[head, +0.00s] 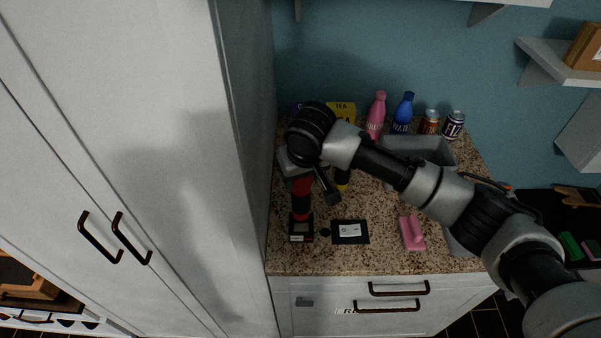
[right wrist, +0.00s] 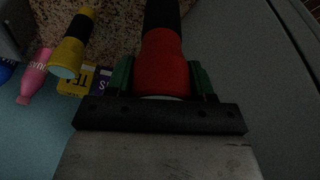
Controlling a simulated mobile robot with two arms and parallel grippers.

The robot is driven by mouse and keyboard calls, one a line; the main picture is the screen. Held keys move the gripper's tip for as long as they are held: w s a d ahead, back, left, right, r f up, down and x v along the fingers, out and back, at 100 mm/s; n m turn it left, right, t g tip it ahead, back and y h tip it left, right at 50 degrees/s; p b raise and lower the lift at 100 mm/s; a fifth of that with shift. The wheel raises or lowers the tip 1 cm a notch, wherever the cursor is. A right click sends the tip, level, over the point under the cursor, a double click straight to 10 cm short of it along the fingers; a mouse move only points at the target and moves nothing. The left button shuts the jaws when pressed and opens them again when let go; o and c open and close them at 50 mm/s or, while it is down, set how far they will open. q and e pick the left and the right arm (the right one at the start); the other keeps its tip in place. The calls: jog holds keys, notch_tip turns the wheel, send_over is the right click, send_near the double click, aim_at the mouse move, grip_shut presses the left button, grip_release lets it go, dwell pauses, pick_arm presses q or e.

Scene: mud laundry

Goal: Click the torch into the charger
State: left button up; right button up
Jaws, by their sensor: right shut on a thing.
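The red-and-black torch (head: 302,187) is held upright, red head up and black body down, over the left part of the granite counter. My right gripper (right wrist: 163,76) is shut around its red head (right wrist: 164,62), with a green-edged finger on each side. In the head view the torch's lower end overlaps the back of a small black block (head: 301,231) that looks like the charger. I cannot tell whether they touch or how far the torch is in. A yellow-and-black torch (head: 342,182) stands behind, also in the right wrist view (right wrist: 71,51). My left gripper is out of view.
A tall white cabinet (head: 240,170) stands close on the left. A black plate with a white label (head: 350,231) lies right of the block, and a pink object (head: 412,233) farther right. Bottles (head: 376,115), cans and a grey bin (head: 440,150) stand at the back.

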aim_at(300, 196)
jog(key=shift+s+d+b+x, duration=0.1)
jog(key=shift+s+b+x, duration=0.1)
jog(key=shift+b+x, duration=0.8)
jog(key=shift+s+d+b+x, duration=0.1)
jog(key=shift+s+b+x, duration=0.1)
jog(key=shift+b+x, duration=0.8)
jog(key=shift+f, duration=1.9)
jog(key=o, duration=1.4)
jog(key=shift+r, duration=0.15)
